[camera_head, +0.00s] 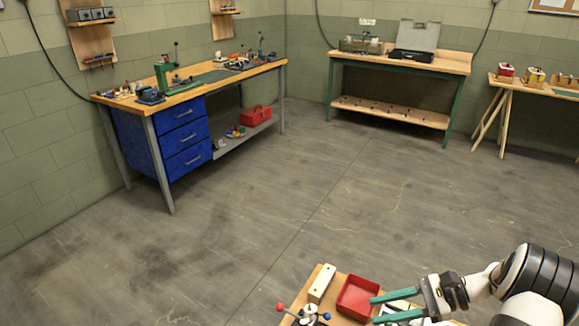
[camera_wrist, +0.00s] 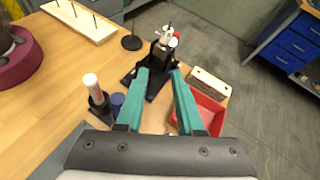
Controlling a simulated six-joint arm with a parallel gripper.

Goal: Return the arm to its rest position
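My gripper (camera_head: 374,309) has two teal fingers and reaches left over the wooden table at the lower right of the head view. In the wrist view my gripper (camera_wrist: 161,72) shows a clear gap between its fingers, with nothing held. A black fixture with red and white knobs (camera_wrist: 163,50) stands beyond the fingertips, and part of its base shows between them. The same fixture (camera_head: 305,316) is left of the fingers in the head view, apart from them. The arm is raised at the right edge of the head view. No marker of a rest position shows.
A red tray (camera_head: 357,299) lies beside the fingers, with a pale block (camera_head: 322,283) to its left. The wrist view shows a black holder with a white tube (camera_wrist: 97,97), a pegged board (camera_wrist: 82,21) and a dark red round object (camera_wrist: 18,62). Open floor lies beyond.

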